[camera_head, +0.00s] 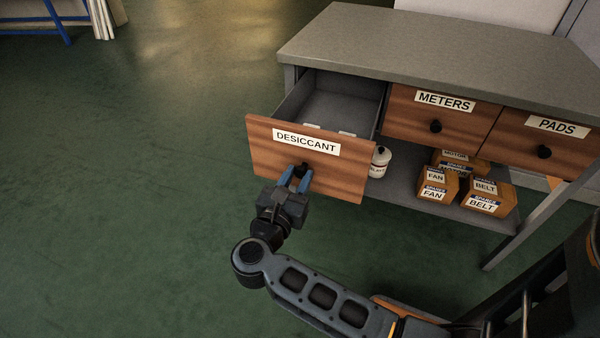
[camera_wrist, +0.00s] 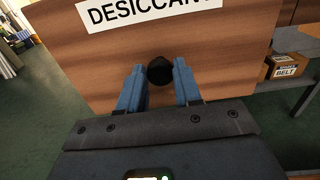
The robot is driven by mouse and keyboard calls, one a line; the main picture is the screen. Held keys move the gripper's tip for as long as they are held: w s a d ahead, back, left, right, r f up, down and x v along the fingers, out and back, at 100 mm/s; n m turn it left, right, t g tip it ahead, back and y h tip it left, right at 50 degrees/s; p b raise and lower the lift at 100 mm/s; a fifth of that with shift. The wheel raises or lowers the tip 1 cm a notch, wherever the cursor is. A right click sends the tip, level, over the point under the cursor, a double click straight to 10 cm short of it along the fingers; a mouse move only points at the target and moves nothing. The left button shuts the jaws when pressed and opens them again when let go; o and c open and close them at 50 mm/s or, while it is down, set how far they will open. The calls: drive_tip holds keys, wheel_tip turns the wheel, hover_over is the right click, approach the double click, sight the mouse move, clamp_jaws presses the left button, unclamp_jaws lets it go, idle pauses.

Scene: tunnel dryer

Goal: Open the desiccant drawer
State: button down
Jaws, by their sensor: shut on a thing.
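The desiccant drawer (camera_head: 225,150) is a wooden-fronted drawer at the left end of the workbench, labelled DESICCANT. It stands pulled well out, and its grey inside shows behind the front. Its front also fills much of the wrist view (camera_wrist: 85,60). The dark round knob (camera_wrist: 160,71) sits below the label, between my blue fingers. My gripper (camera_head: 303,174) is shut on this knob; it also shows in the wrist view (camera_wrist: 160,82). In the head view the fingers partly cover the knob. A few small pale items lie inside the drawer just behind its front.
The METERS drawer (camera_head: 405,117) and PADS drawer (camera_head: 520,147) are closed under the grey bench top (camera_head: 430,55). A white bottle (camera_head: 379,163) and several boxes (camera_head: 437,187) stand on the lower shelf.

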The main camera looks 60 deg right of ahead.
drive_tip(key=c, duration=0.8)
unclamp_jaws()
drive_tip(key=shift+a, duration=0.1)
drive_tip(key=a, duration=0.7)
drive_tip(key=shift+s+a, duration=0.3)
